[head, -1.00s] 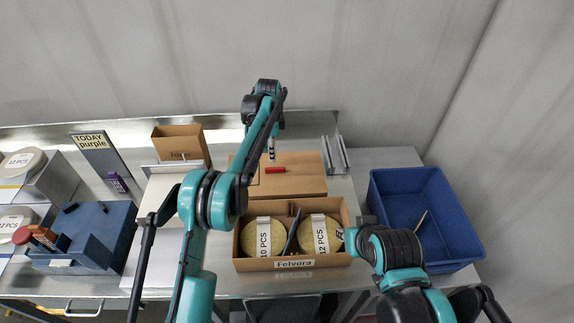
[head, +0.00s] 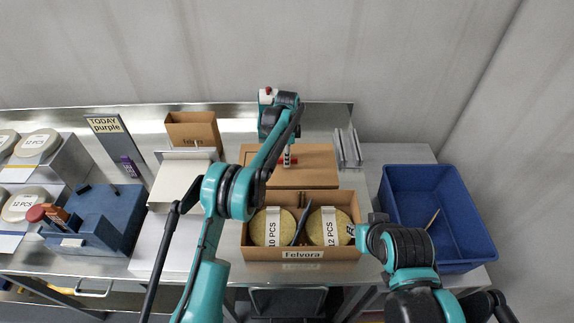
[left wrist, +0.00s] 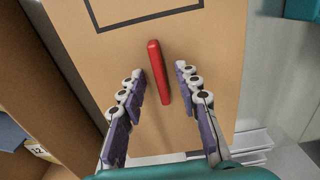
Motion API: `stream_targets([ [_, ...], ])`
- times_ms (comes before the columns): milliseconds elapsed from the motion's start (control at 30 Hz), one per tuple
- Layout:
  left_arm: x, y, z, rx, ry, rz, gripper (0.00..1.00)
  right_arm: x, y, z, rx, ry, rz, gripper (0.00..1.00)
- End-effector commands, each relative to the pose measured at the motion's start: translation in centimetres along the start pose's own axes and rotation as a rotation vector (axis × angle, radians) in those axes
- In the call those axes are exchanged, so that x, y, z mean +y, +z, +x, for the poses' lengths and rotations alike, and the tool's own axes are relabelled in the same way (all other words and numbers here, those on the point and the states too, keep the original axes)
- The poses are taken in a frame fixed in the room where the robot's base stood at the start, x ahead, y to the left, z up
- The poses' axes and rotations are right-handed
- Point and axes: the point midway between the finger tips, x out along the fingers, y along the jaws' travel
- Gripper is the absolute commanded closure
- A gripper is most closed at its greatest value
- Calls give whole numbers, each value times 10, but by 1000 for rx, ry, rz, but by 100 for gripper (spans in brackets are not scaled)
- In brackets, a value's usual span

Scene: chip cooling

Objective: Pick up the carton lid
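The carton lid (head: 315,180) is a flat brown panel lying behind the open carton (head: 270,254) labelled Felvora. A red bar handle (left wrist: 159,72) stands on the lid, and a dark printed outline shows at its far end in the left wrist view. My left gripper (left wrist: 163,80) is open, with one finger on each side of the handle and gaps between. In the head view, my left gripper (head: 288,156) hides part of the handle. My right gripper (head: 356,232) is at the carton's right edge, its fingers mostly hidden.
The carton holds two round yellowish stacks (head: 330,226) labelled 10 PCS and 12 PCS. A blue bin (head: 465,262) is at the right. A metal rail (head: 348,150) stands right of the lid. A small brown box (head: 194,130) and a blue block (head: 110,215) are at the left.

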Motion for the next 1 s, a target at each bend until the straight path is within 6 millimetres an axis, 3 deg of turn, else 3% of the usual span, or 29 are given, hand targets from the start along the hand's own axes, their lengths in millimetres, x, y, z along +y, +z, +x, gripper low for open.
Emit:
stream_targets([
  [33, 0, 0, 0, 0, 0, 0, 84, 0, 0, 0, 0, 0, 0, 74],
  [100, 0, 0, 0, 0, 0, 0, 100, 0, 0, 0, 0, 0, 0, 74],
  [567, 0, 0, -4, 0, 0, 0, 100, 0, 0, -1, 0, 0, 0, 74],
  [867, 0, 0, -43, 0, 0, 0, 100, 0, -6, -8, 0, 0, 0, 74],
  [1000, 12, -28, -60, 0, 0, 4, 100, 0, -8, -11, 0, 0, 0, 74],
])
